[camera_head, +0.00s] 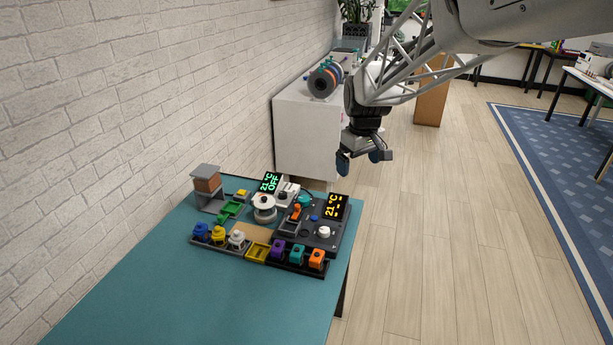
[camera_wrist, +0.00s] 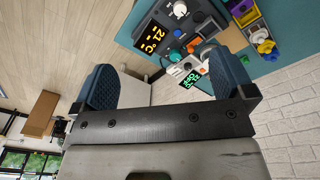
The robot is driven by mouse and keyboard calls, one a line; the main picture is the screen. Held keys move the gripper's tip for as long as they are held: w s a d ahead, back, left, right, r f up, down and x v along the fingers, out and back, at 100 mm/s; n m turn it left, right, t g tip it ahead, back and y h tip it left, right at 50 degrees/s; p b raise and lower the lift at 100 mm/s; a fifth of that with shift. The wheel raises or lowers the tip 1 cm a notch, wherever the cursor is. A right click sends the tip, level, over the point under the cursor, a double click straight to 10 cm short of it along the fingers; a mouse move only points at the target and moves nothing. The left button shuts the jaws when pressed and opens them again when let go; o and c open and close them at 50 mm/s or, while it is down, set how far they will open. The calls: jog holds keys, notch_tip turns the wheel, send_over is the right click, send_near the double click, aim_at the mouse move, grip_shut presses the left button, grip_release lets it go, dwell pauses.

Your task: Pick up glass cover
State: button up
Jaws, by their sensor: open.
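I cannot make out the glass cover for certain. A round, pale piece with a white top (camera_head: 264,206) stands among the devices on the teal table (camera_head: 110,290) in the head view; whether it is the glass cover or has one on it is too small to tell. My gripper (camera_head: 362,162) hangs in the air up and to the right of the devices, beyond the table's edge in the picture. In the wrist view its two blue fingers are wide apart, and my gripper (camera_wrist: 164,85) is empty.
A black station with an amber display (camera_head: 334,206) and a unit with a green display (camera_head: 270,183) stand close together. Small coloured pieces sit in a front rack (camera_head: 222,245). A white brick wall (camera_head: 130,100) borders the table's left. The table's front is clear.

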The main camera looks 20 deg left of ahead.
jog(key=w+a+f+n, duration=0.2)
jog(key=w+a+f, duration=0.25)
jog(key=a, duration=0.35)
jog(key=w+a+f+n, duration=0.1)
jog(key=w+a+f, duration=0.2)
jog(key=a+f, duration=0.35)
jog(key=n+g, duration=0.1)
jog(key=n, duration=0.3)
send_near(264, 197)
jog(key=f, duration=0.5)
jog(key=shift+d+f, duration=0.15)
jog(key=shift+d, duration=0.1)
jog(key=shift+a+f, duration=0.35)
jog(key=shift+f, duration=1.3)
jog(key=shift+s+f, duration=0.1)
jog(key=shift+f, duration=2.5)
